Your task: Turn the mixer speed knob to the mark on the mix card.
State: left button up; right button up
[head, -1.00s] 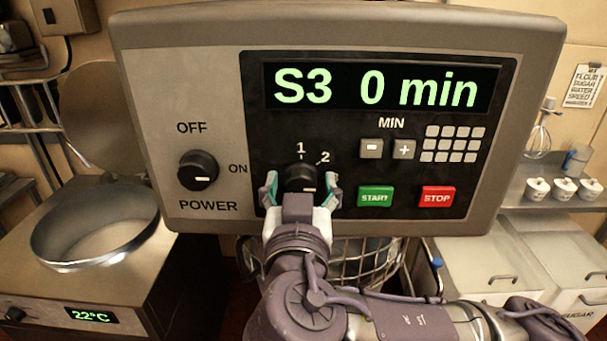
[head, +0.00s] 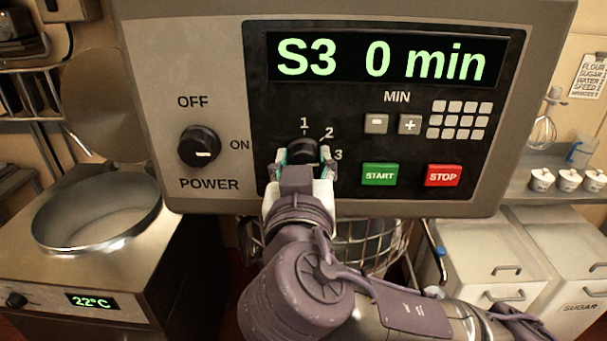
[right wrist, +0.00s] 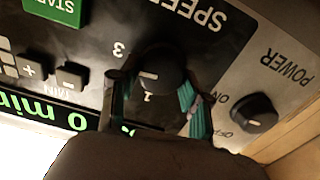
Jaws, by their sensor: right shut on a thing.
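The black speed knob (head: 303,147) is on the mixer panel, below the marks 1, 2 and 3. My right gripper (head: 304,158) is shut on the knob, one finger on each side, and hides its lower part. In the right wrist view, upside down, the knob (right wrist: 160,72) sits between the fingers and its white line points left, between the 1 and the 3. The display (head: 385,60) reads S3 0 min. The mix card (head: 589,75) hangs on the right wall; it lists flour, sugar, water and speed, but its speed value is too small to read surely. My left gripper is out of view.
The power knob (head: 199,146) is left of the speed knob, its line toward ON. The green START button (head: 380,174) and red STOP button (head: 443,175) are close on the right. A wire bowl guard (head: 372,245) is below the panel.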

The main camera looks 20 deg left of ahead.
jog(key=shift+f+n+b, duration=0.3)
jog(key=shift+f+b, duration=0.15)
jog(key=shift+b, duration=0.1)
jog(key=shift+r+n+b, duration=0.25)
jog(key=shift+n+b, duration=0.35)
jog(key=shift+n, duration=0.1)
jog(key=shift+r+n, duration=0.1)
jog(key=shift+n, duration=0.7)
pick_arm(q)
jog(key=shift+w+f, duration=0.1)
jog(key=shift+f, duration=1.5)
pick_arm(e)
jog(key=shift+a+n, duration=0.1)
jog(key=shift+n, duration=1.9)
jog(key=o, duration=1.1)
